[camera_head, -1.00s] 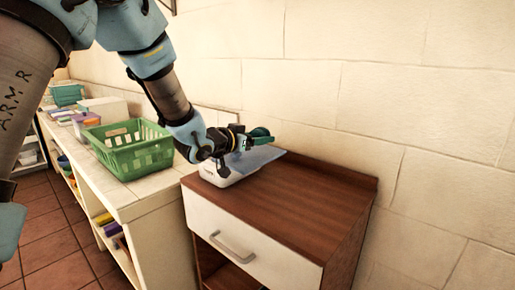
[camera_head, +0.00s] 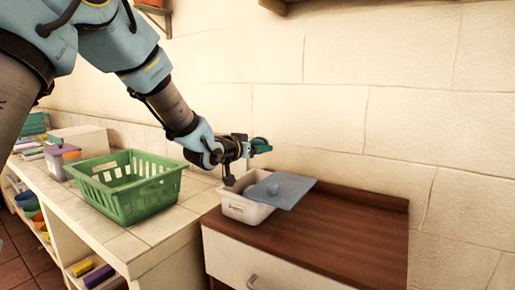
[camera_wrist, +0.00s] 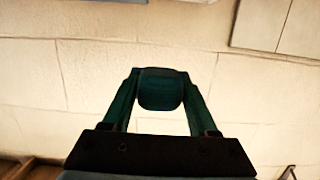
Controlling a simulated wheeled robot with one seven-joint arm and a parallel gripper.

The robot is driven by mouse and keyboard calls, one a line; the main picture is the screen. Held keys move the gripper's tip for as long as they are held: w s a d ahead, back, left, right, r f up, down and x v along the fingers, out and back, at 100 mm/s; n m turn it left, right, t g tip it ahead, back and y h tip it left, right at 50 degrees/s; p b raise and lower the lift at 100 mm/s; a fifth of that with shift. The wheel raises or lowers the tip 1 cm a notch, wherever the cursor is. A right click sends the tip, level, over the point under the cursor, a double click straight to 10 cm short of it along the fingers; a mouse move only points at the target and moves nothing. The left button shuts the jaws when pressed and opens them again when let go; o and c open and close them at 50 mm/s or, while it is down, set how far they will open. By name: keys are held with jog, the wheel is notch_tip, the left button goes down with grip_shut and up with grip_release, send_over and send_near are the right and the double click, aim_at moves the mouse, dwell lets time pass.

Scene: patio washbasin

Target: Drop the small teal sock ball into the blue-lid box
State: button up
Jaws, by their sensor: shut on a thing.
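The small teal sock ball (camera_head: 260,143) is held between the fingertips of my gripper (camera_head: 257,147). In the wrist view the sock ball (camera_wrist: 160,90) is dark teal and sits between both fingers. The white box (camera_head: 243,208) stands on the left part of the brown cabinet top, below my gripper. Its blue lid (camera_head: 296,190), with a round knob, lies askew and shifted to the right. The left part of the box looks uncovered; its inside is mostly hidden.
A green basket (camera_head: 125,205) stands on the tiled counter (camera_head: 150,238) left of the brown cabinet (camera_head: 330,232). A white block (camera_head: 80,140) and small containers stand farther back. The cabinet top right of the lid is clear. The wall is close behind.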

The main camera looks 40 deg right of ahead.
notch_tip(320, 180, down, 5)
jog(key=shift+r+b, duration=0.1)
jog(key=shift+b, duration=1.15)
jog(key=o, duration=1.4)
jog(key=shift+a, duration=0.1)
jog(key=b+v, duration=0.2)
jog(key=v, duration=0.8)
jog(key=shift+a+b, duration=0.3)
jog(key=shift+b, duration=0.05)
jog(key=shift+s, duration=0.1)
